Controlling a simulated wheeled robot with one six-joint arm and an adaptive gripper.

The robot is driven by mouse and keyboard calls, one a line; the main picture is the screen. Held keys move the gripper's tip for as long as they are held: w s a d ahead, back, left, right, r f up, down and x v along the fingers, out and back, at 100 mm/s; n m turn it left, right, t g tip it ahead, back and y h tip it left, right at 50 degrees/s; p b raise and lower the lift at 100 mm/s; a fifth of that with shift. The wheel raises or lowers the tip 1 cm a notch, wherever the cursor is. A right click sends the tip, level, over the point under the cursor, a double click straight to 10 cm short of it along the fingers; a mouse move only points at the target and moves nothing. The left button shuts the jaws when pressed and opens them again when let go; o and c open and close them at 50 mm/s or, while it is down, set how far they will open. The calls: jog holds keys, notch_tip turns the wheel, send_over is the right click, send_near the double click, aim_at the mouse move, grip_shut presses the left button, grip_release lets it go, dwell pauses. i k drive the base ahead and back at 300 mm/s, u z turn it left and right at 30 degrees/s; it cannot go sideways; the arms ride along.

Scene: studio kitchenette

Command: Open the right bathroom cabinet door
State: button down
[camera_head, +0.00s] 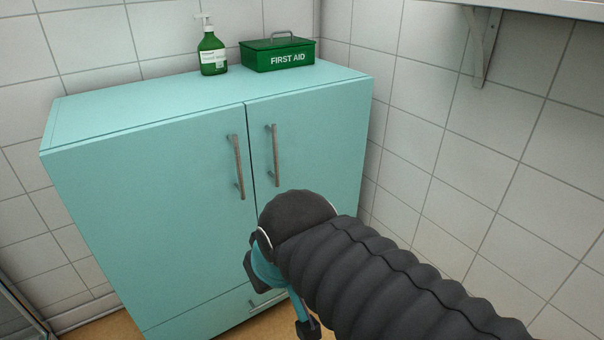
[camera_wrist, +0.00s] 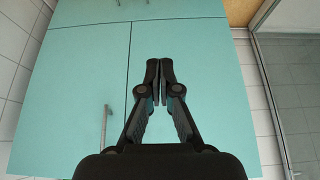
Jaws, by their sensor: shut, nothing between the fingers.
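The teal cabinet has a right door (camera_head: 318,140) and a left door (camera_head: 160,205), both shut flush. The right door's upright metal handle (camera_head: 275,155) is near the middle seam. The wrist view looks upside down, so the right door (camera_wrist: 80,80) and its handle (camera_wrist: 104,128) lie left of the seam there. My gripper (camera_wrist: 160,68) is shut and empty, in front of the left door near the seam, apart from the handle. In the head view my arm hides the lower right door and most of the gripper. Any gap to the door cannot be told.
The left door's handle (camera_head: 238,166) stands beside the right one. A drawer (camera_head: 215,312) is below. A green soap bottle (camera_head: 211,52) and a first aid box (camera_head: 278,53) stand on top. A tiled wall (camera_head: 430,130) is close on the right, with a bracketed shelf (camera_head: 540,6) above.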

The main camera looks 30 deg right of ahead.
aim_at(313, 138)
jog(key=z, duration=0.55)
jog(key=k, duration=1.3)
jog(key=u, duration=0.05)
jog(key=i, duration=0.9)
jog(key=u, duration=0.45)
